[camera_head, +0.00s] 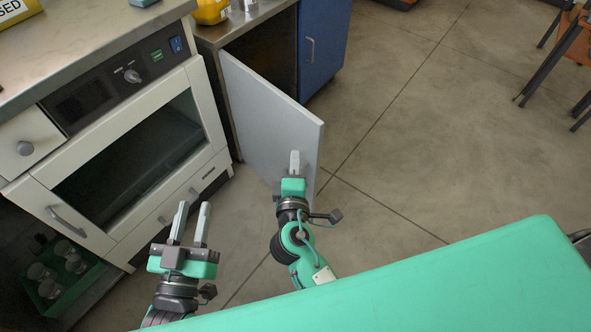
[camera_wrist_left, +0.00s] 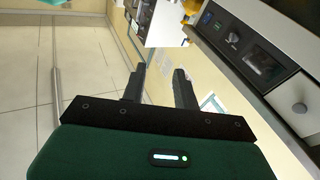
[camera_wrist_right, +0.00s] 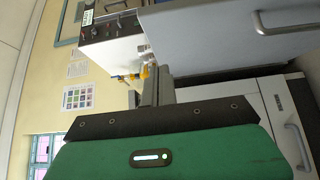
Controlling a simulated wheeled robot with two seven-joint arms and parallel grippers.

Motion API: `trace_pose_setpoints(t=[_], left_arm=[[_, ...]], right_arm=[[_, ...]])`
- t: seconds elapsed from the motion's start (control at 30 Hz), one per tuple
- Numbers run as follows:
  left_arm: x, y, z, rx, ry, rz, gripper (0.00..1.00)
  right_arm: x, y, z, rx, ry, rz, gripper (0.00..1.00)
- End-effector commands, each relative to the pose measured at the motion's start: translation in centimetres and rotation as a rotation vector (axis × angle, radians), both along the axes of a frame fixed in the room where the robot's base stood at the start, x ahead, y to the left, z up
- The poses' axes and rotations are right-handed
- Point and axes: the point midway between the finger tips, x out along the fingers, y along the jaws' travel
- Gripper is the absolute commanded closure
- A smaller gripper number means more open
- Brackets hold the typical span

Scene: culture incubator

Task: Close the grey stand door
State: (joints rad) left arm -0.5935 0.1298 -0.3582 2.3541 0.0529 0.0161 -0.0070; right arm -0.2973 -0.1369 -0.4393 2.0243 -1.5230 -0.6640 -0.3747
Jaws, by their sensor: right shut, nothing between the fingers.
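The grey stand door (camera_head: 262,118) stands open in the head view, swung out from the cabinet beside the incubator. Its dark interior shows behind it. My right gripper (camera_head: 295,160) is shut and empty, its fingertips in front of the door's lower outer part; I cannot tell whether they touch it. In the right wrist view the shut fingers (camera_wrist_right: 158,80) point past a large grey panel at the upper right. My left gripper (camera_head: 195,208) is open and empty, in front of the incubator's lower panel; its spread fingers also show in the left wrist view (camera_wrist_left: 160,80).
The white incubator (camera_head: 205,110) stands left of the door, with a dark window. A blue cabinet door (camera_head: 325,42) is right of the opening. Yellow containers (camera_head: 211,10) stand on the counter. A green crate (camera_head: 72,283) sits at the lower left.

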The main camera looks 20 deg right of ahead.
Motion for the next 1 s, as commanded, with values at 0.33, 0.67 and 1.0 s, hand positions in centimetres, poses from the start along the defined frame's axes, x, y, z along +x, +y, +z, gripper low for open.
trace_pose_setpoints(t=[0.33,0.67,1.0], left_arm=[[-0.1,-0.2,-0.6,0.008,0.031,-0.006,0.7],[-0.4,-0.4,-1.3,0.016,0.066,-0.014,0.7],[-0.4,-0.4,-1.4,0.016,0.066,-0.014,0.7]], right_arm=[[5.6,-2.7,0.0,-0.003,0.001,0.0,1.0],[6.8,-5.0,-0.1,0.001,0.002,0.002,1.0],[6.8,-5.0,-0.1,0.001,0.002,0.002,1.0]])
